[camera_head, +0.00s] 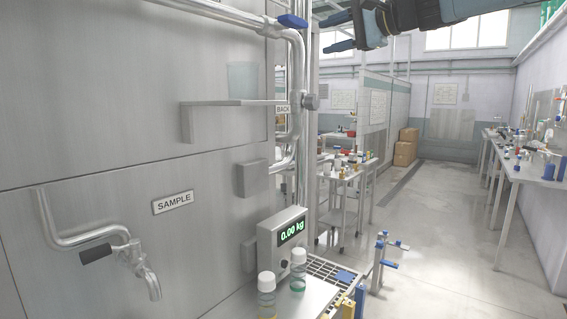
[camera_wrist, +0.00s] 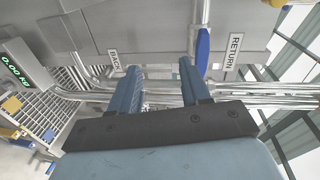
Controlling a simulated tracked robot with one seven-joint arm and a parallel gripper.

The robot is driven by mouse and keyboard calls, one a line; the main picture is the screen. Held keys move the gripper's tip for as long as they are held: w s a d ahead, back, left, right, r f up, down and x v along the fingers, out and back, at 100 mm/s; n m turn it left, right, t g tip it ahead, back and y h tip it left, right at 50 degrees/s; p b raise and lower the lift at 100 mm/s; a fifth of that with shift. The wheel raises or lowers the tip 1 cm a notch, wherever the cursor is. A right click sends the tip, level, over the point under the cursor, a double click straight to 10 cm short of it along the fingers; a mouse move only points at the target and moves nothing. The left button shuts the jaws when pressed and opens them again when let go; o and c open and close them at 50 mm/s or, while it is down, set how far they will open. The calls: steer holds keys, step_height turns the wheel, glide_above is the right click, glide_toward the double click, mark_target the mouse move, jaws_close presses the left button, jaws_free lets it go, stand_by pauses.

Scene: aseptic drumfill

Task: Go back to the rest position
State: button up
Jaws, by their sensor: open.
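My gripper (camera_head: 324,35) is at the top of the head view, raised in the air and pointing left toward the steel pipes. Its two blue fingers are apart with nothing between them. In the wrist view the open fingers (camera_wrist: 160,68) also show empty, with the steel pipework beyond them. A blue valve handle (camera_head: 292,21) on the upper pipe is left of the fingertips in the head view. It also shows in the wrist view (camera_wrist: 203,48), just beyond the right finger; I cannot tell the exact gap.
Below, a scale display (camera_head: 283,238) reads 0.00 kg beside two capped bottles (camera_head: 298,270). A cart (camera_head: 345,178) stands behind. The aisle floor (camera_head: 440,220) is clear.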

steer(key=s+d+f+n+g+h, duration=0.1)
steer(key=s+d+f+h, duration=0.3)
steer(key=f, duration=0.9)
steer(key=s+d+f+n+g+h, duration=0.2)
steer(key=s+d+f+n+h, duration=0.1)
steer(key=s+f, duration=0.8)
steer(key=s+d+f+n+g+h, duration=0.2)
steer(key=s+f, duration=0.5)
steer(key=f, duration=0.8)
steer(key=d+n+h, duration=0.1)
steer(key=d+h, duration=0.1)
steer(key=h, duration=0.1)
steer(key=shift+s+d+h, duration=0.2)
steer(key=shift+d+h, duration=0.1)
steer(key=shift+d, duration=0.05)
